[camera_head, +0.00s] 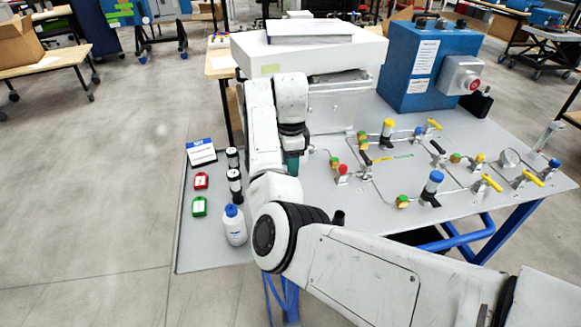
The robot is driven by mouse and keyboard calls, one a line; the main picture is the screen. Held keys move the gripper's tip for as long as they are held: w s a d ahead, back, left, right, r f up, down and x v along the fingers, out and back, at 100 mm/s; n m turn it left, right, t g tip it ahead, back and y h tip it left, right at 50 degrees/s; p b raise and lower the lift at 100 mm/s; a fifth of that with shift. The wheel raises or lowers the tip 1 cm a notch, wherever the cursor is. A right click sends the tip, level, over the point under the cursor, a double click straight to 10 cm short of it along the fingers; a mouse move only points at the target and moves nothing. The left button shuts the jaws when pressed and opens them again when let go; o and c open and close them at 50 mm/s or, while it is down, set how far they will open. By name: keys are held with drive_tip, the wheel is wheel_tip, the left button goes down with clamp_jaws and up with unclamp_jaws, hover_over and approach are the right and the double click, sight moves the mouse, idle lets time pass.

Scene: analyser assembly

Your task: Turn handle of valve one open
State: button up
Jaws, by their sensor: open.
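A flow panel on the grey table (330,215) carries several valves with lever handles. Yellow handles show at the back (434,124), at the front right (492,183) and at the far right (532,177). Black handles show near the middle (437,147) and on the left part of the piping (365,158). No readable label tells which is valve one. My gripper (292,162) points down left of the piping, apart from the handles in view. Its dark teal body shows only in part; my arm hides its fingertips. It is open, and I see nothing held.
A blue control box (408,65) with a red button stands at the back right. A white analyser box (310,50) stands behind my wrist. Blue- and yellow-capped cylinders rise from the piping.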

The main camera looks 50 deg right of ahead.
drive_tip(key=shift+f, duration=0.95)
clamp_jaws()
